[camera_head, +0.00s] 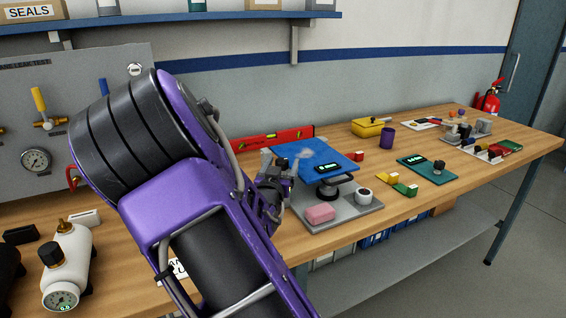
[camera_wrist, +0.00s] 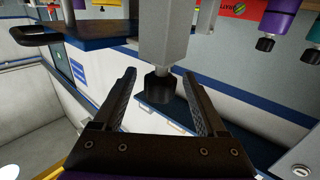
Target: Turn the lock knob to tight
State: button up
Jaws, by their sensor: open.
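A black ribbed knob (camera_wrist: 158,88) on a grey square bar shows in the wrist view, between the two fingers of my gripper (camera_wrist: 160,76). The fingers stand apart on either side of it, with gaps visible, and are not closed on it. I cannot tell which way the knob is turned. In the head view my gripper (camera_head: 280,176) is beside the left edge of a blue plate (camera_head: 312,156) on a grey stand (camera_head: 345,211). My arm and gripper partly hide that side of the stand, and I cannot pick out the knob clearly there.
A pink block (camera_head: 320,213) and a white cup-like piece (camera_head: 364,195) sit on the stand's base. A red level (camera_head: 275,138) lies behind. A purple cup (camera_head: 387,138), yellow case (camera_head: 367,127) and teal board (camera_head: 427,167) are to the right. Bare wood (camera_head: 445,200) lies at the front right.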

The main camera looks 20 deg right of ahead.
grip_shut()
dwell(0.4)
